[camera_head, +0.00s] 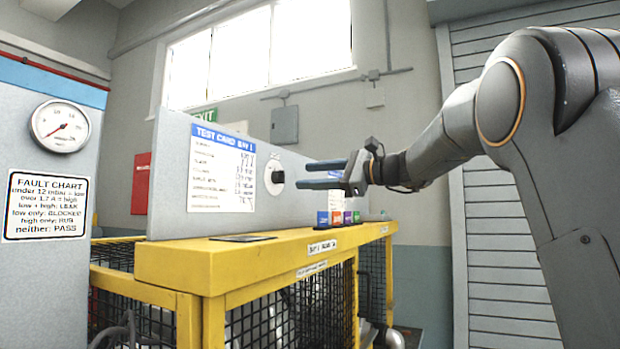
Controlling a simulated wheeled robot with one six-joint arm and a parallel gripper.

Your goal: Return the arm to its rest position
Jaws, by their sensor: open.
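My gripper (305,175) is at the end of my arm (440,135), which reaches in from the right side of the picture. Its two dark fingers point left and stand apart, with nothing visible between them. They are in front of the grey panel's right part, near the round black knob (274,176). I cannot tell whether a finger touches the panel or the knob. The arm is stretched out above the right end of the yellow bench (250,258).
The grey upright panel (170,180) carries a test card (222,170). Several small coloured containers (336,212) stand on the bench below my gripper. A dark flat item (243,238) lies on the bench top. A gauge (60,126) and fault chart (46,206) are at left.

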